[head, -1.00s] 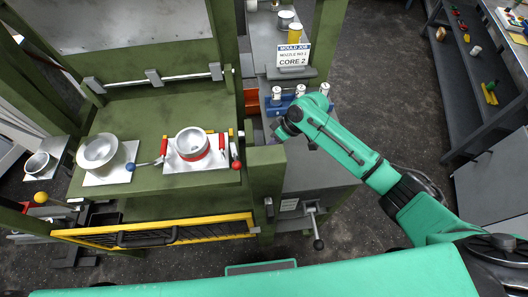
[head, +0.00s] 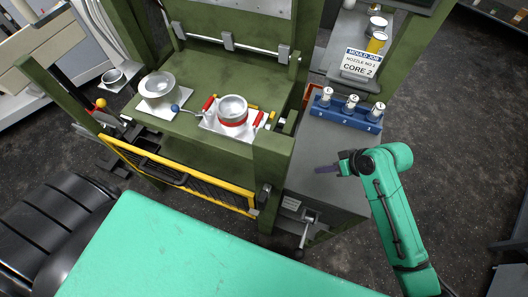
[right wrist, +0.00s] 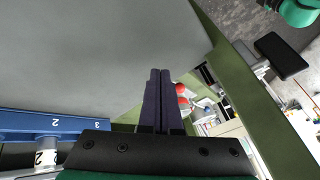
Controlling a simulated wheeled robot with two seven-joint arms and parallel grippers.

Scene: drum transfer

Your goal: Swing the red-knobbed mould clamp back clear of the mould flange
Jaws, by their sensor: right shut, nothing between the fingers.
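The mould (head: 232,112), a silver cup with a red band, sits on a white plate with red handles on the green press table. A blue-knobbed lever (head: 176,107) lies to its left. The red knob of the mould clamp cannot be made out in the head view; the green post stands in front of the plate's right side. In the right wrist view a small red shape (right wrist: 180,88) shows beyond the fingers; I cannot tell if it is the knob. My right gripper (head: 322,169) is shut and empty above the grey cabinet top, right of the post, apart from the mould.
The green post (head: 270,165) stands between my right gripper and the mould. A blue rack (head: 345,114) with white-capped pieces sits behind the gripper. A yellow-framed guard (head: 180,172) runs along the press front.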

